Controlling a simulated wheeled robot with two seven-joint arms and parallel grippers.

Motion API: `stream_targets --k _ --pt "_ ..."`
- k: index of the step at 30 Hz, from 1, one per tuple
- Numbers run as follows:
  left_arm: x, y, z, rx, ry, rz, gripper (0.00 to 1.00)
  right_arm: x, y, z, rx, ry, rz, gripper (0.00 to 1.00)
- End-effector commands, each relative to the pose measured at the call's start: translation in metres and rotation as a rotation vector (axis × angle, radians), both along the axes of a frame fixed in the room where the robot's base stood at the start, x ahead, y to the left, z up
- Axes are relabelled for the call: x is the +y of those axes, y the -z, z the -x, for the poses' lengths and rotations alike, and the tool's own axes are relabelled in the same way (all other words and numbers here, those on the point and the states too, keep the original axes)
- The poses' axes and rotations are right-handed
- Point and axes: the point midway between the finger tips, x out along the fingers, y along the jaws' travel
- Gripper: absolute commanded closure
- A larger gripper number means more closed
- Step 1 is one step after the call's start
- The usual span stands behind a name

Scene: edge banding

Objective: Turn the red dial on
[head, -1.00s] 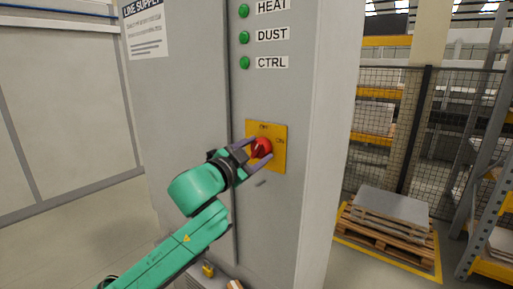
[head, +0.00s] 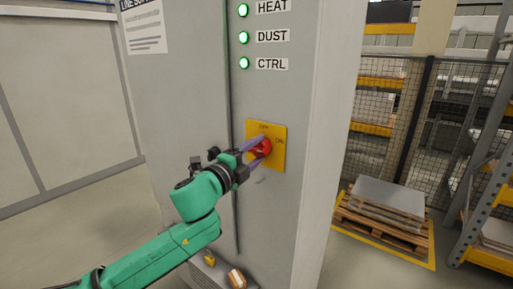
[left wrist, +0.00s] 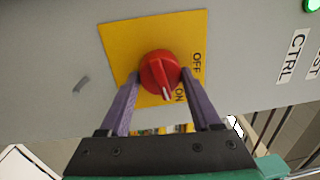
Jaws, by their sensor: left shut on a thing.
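The red dial (head: 262,146) sits on a yellow plate (head: 279,160) on the front of a grey cabinet. In the left wrist view the dial (left wrist: 158,70) has a white pointer mark aimed downward, close to the ON label (left wrist: 180,96) and away from the OFF label (left wrist: 196,62). My left gripper (head: 257,149) is shut on the dial, with one purple finger on each side of it. The HEAT, DUST and CTRL lamps (head: 243,37) above glow bright green. My right gripper is in neither view.
The grey cabinet (head: 300,200) stands upright close in front of me. A pallet with grey sheets (head: 388,197) lies to its right, before a mesh fence (head: 400,120) and shelving. The floor at left is clear.

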Motion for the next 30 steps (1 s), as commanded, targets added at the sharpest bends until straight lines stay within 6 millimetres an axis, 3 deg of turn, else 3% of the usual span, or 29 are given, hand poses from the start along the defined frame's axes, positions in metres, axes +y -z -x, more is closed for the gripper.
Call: stream_targets --k 12,27,28,30 --pt "-0.0004 0.0018 0.0 -0.107 0.002 -0.151 0.91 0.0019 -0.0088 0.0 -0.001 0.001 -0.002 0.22" --pt "-0.0005 0.0032 0.0 -0.119 0.003 -0.169 0.91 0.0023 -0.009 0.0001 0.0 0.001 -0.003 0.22" --pt "-0.0005 0.0032 0.0 -0.119 0.003 -0.169 0.32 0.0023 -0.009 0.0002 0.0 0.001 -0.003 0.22" --pt "-0.0004 0.0032 0.0 -0.118 0.002 -0.168 0.06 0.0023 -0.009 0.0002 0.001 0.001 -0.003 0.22"
